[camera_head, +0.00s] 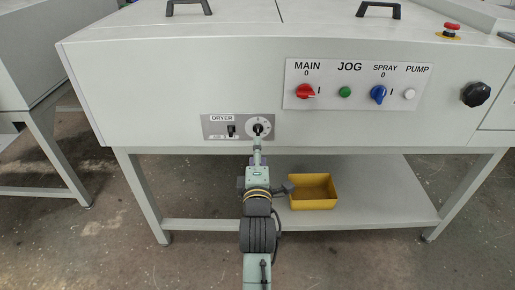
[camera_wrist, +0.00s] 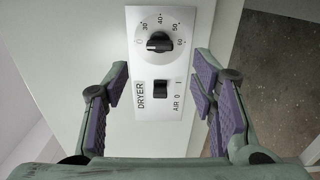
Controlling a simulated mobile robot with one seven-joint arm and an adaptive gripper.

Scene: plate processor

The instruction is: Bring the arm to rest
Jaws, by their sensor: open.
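My gripper (camera_wrist: 160,104) is open, with its purple-padded fingers apart and nothing between them. In the wrist view the dryer panel (camera_wrist: 144,106) lies ahead between the fingers, with a round dial (camera_wrist: 160,42) and a black rocker switch (camera_wrist: 161,88). In the head view my arm reaches up from the bottom to the front of the machine, just below the dryer panel (camera_head: 217,128) and its dial (camera_head: 258,127). The gripper's fingers are too small there to tell whether they touch the panel.
The white machine (camera_head: 180,90) also carries a control panel (camera_head: 325,85) with a red knob, green button and blue knob. A black knob (camera_head: 476,94) and red emergency button (camera_head: 452,27) are at right. A yellow bin (camera_head: 313,192) sits on the lower shelf (camera_head: 370,205) beside my arm.

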